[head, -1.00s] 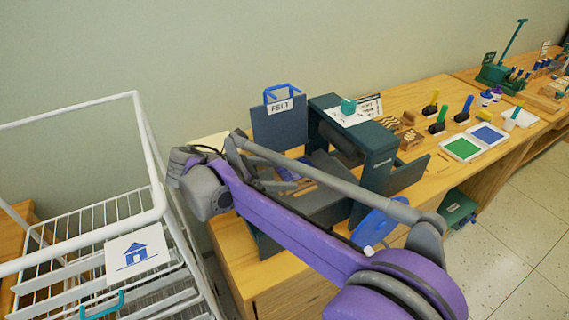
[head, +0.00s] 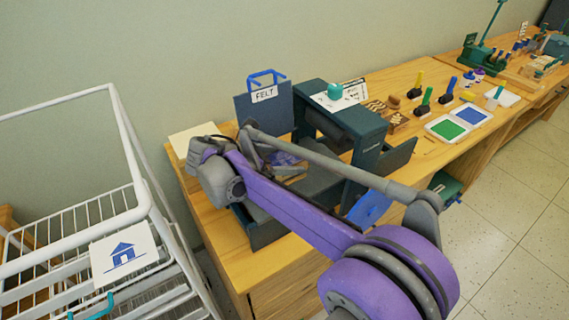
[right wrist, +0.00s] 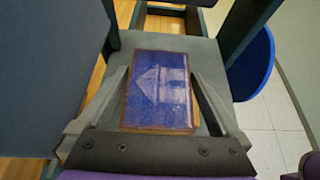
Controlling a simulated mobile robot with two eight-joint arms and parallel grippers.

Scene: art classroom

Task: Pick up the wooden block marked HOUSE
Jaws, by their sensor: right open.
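The wooden block (right wrist: 158,92) has a blue inked face with a pale house shape and bare wood edges. In the right wrist view it lies flat on the grey bed of the press, between my two open fingers. My right gripper (right wrist: 158,76) is open, with one finger on each side of the block; I cannot tell whether either finger touches it. In the head view my right gripper (head: 277,168) reaches into the dark press, and my own arm hides much of the bed. My left gripper is not in view.
The press roller frame (head: 370,145) and the board labelled FELT (head: 243,112) stand close around my right gripper. A white wire rack (head: 150,190) with a house print (head: 124,256) is at left. Ink pads (head: 446,129) and rollers lie farther right on the table (head: 405,85).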

